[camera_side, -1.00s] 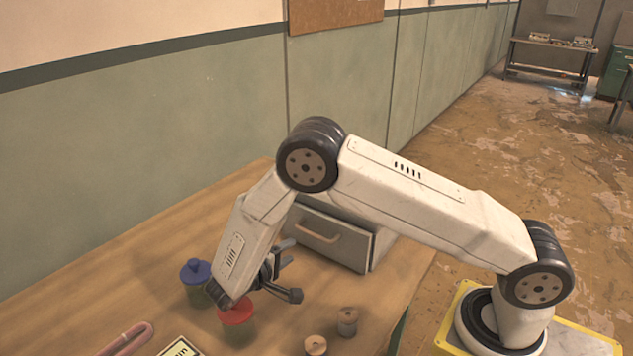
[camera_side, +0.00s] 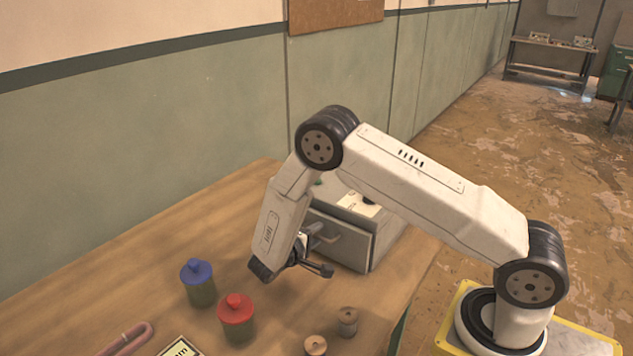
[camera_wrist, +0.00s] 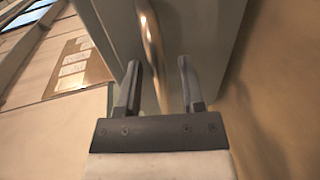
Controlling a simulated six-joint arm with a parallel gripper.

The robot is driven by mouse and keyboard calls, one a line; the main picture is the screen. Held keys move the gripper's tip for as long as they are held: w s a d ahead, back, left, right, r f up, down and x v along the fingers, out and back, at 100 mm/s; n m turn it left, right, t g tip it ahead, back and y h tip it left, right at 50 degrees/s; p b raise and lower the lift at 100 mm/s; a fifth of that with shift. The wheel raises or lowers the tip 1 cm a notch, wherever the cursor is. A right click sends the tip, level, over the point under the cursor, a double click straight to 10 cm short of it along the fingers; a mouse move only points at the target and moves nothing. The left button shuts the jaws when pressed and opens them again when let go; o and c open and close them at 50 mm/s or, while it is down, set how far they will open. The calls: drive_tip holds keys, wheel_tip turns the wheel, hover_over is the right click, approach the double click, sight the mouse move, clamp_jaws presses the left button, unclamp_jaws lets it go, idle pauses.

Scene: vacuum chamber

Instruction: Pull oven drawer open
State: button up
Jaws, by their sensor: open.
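The oven drawer is the grey front of a box (camera_side: 350,244) on the wooden table, with a light bar handle (camera_side: 347,237) across it. The drawer front looks flush with the box. In the wrist view the handle (camera_wrist: 152,45) runs lengthwise between my two fingers, on the drawer face (camera_wrist: 190,30). My gripper (camera_side: 318,238) is open right at the drawer front, and its fingertips (camera_wrist: 160,75) sit on either side of the handle's line. Whether the fingers touch the handle cannot be told. My forearm hides the left part of the drawer in the side view.
A blue-lidded jar (camera_side: 198,284) and a red-lidded jar (camera_side: 236,318) stand left of the drawer. Two small spools (camera_side: 348,322) (camera_side: 315,345), a pink bent tube (camera_side: 128,340) and a sign (camera_side: 180,348) lie near the front.

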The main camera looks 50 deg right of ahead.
clamp_jaws()
idle(1.5)
